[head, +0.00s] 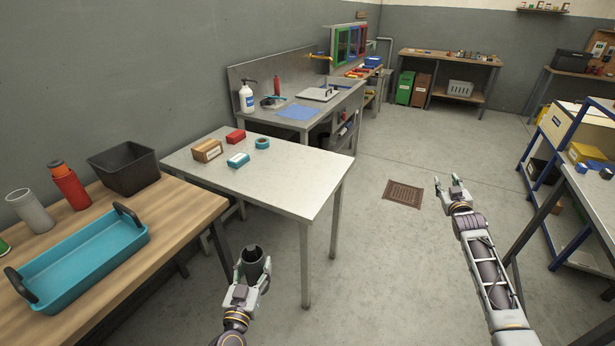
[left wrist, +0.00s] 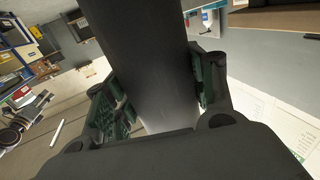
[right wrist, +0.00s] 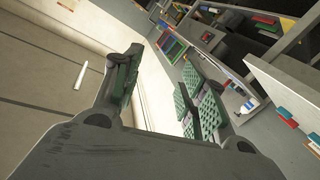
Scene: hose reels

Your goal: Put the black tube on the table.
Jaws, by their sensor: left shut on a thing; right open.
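The black tube (head: 254,262) is held upright by my left gripper (head: 250,275), in front of the white-topped table and below its top in the picture. In the left wrist view the tube (left wrist: 142,55) fills the space between the two green-padded fingers (left wrist: 155,95), which are shut on it.
A wooden bench (head: 185,205) at the left holds a teal tray (head: 85,262), a black bin (head: 124,168), a red bottle (head: 70,186) and a grey cup (head: 30,211). A blue-framed rack (head: 546,190) stands at the right. The table's front part is bare.

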